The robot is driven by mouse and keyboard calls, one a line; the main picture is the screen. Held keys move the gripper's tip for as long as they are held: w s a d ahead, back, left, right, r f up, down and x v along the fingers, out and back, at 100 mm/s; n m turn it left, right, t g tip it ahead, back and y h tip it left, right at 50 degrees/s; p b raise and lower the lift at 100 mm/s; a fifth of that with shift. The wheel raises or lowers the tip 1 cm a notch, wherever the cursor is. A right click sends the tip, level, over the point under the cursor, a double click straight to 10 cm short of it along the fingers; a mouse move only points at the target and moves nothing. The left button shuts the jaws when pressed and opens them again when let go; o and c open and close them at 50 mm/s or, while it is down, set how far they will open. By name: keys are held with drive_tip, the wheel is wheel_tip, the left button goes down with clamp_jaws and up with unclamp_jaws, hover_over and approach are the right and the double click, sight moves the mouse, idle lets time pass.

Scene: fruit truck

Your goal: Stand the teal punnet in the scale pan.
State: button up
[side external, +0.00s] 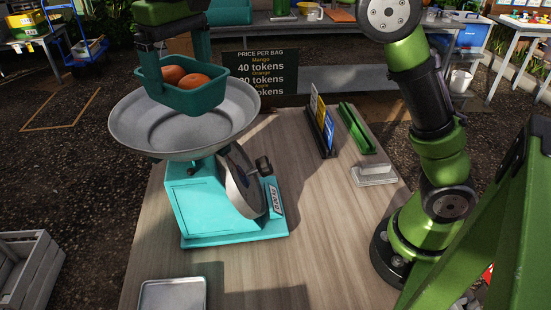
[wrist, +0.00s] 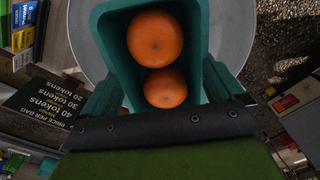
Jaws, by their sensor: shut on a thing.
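The teal punnet (side external: 188,101) holds two orange fruits (side external: 193,81) and looks upright and level. My gripper (side external: 178,68) is shut on it from above, with a finger at each side. The grey round scale pan (side external: 130,125) lies beneath the punnet, on the turquoise scale (side external: 215,205). The punnet appears to be over the pan's inside; I cannot tell whether its base touches the pan. In the wrist view the punnet (wrist: 116,48) is between my fingers (wrist: 160,88), with the pan's rim (wrist: 82,38) around it.
A black price board (side external: 262,75) stands behind the scale. A dark holder with cards (side external: 320,125), a green tray (side external: 356,128) and a pale block (side external: 374,175) are to the right. A metal tray (side external: 172,294) lies at the front.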

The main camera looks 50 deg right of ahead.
drive_tip(key=shift+w+a+f, duration=0.15)
drive_tip(key=shift+w, duration=0.1)
drive_tip(key=shift+f, duration=1.6)
drive_tip(key=shift+f, duration=0.15)
